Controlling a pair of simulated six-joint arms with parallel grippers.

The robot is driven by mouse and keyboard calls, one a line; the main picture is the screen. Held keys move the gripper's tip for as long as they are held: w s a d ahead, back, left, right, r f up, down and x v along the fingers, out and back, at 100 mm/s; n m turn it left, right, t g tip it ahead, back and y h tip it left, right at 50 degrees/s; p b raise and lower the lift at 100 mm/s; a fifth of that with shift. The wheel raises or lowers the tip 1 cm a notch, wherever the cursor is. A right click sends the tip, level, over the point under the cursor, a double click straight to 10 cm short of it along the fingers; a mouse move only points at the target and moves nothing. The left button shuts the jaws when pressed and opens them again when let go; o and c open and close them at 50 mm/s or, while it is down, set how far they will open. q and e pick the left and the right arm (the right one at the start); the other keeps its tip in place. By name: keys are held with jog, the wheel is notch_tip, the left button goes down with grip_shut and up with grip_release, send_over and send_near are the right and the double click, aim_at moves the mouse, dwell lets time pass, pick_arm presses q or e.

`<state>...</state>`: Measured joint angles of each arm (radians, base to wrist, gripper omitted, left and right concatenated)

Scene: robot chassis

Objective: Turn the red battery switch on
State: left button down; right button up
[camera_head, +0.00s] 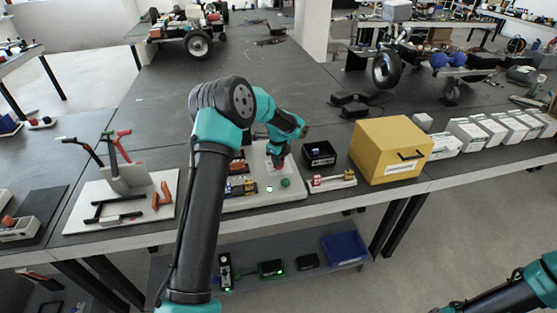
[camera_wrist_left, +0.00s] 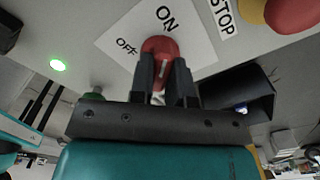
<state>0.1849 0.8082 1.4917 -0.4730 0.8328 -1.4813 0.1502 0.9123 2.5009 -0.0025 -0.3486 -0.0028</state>
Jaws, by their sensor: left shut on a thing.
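The red battery switch (camera_wrist_left: 160,50) is a round knob with a pale line on a white label, in the left wrist view. The label reads ON above the knob and OFF to its left. The pale line on the knob stands roughly upright in that view, pointing closer to ON than to OFF. My left gripper (camera_wrist_left: 165,82) is shut on the knob, one dark finger on each side. In the head view the left gripper (camera_head: 280,163) reaches down onto the light panel (camera_head: 256,202), and the knob is mostly hidden.
A green light (camera_wrist_left: 57,65) glows on the panel, with a green button (camera_head: 285,183) nearby. A red button (camera_wrist_left: 292,12) on yellow lies by the STOP label (camera_wrist_left: 222,16). A black box (camera_head: 319,154) and yellow box (camera_head: 390,150) stand right. A tool board (camera_head: 85,211) lies left.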

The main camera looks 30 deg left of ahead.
pick_arm(q)
jog(key=c, duration=1.1)
grip_release()
notch_tip(320, 180, up, 17)
jog(key=shift+r, duration=0.2)
